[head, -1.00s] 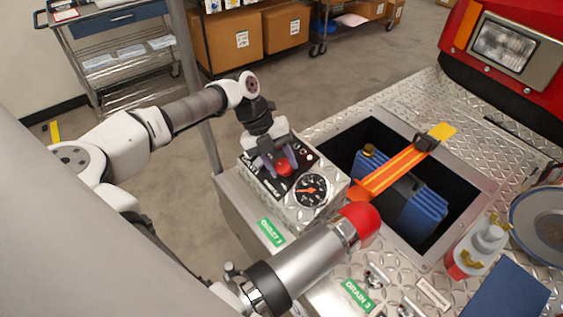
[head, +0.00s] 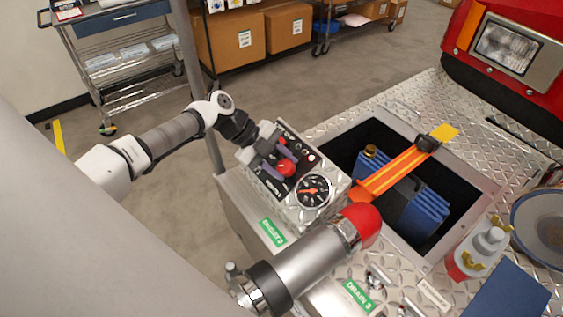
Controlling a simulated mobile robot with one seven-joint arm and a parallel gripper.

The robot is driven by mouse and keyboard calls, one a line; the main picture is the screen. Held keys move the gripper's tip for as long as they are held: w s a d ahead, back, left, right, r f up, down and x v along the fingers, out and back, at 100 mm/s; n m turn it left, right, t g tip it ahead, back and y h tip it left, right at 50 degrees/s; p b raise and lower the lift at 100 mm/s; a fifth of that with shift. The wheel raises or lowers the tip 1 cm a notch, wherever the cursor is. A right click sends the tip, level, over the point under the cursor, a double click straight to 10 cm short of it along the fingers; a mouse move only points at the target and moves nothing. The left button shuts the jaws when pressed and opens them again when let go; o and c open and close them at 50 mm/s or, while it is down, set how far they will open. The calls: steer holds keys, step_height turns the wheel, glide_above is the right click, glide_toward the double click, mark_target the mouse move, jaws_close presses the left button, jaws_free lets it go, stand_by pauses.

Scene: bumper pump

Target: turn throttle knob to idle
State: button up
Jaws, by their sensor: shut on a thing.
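The throttle knob (head: 285,167) is red and sits on the face of a metal control panel box (head: 303,211), left of a round black gauge (head: 313,191) with a red needle. My gripper (head: 277,163) reaches in from the left, its purple-grey fingers shut on the red knob, one on each side. The panel's lettering is partly covered by my gripper, so the knob's idle mark cannot be read. A small lit red light shows on the panel above the gauge.
A silver pipe with a red cap (head: 361,224) stands close in front of the panel. Behind it, an open bay (head: 375,140) holds a blue ribbed unit (head: 418,212) under an orange strap (head: 390,172).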

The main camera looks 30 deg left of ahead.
stand_by(0.4)
steer(key=o, duration=1)
steer(key=shift+d, duration=0.1)
steer(key=shift+c, duration=0.2)
steer(key=b+v, duration=0.2)
steer(key=v, duration=1)
steer(key=shift+b, duration=0.3)
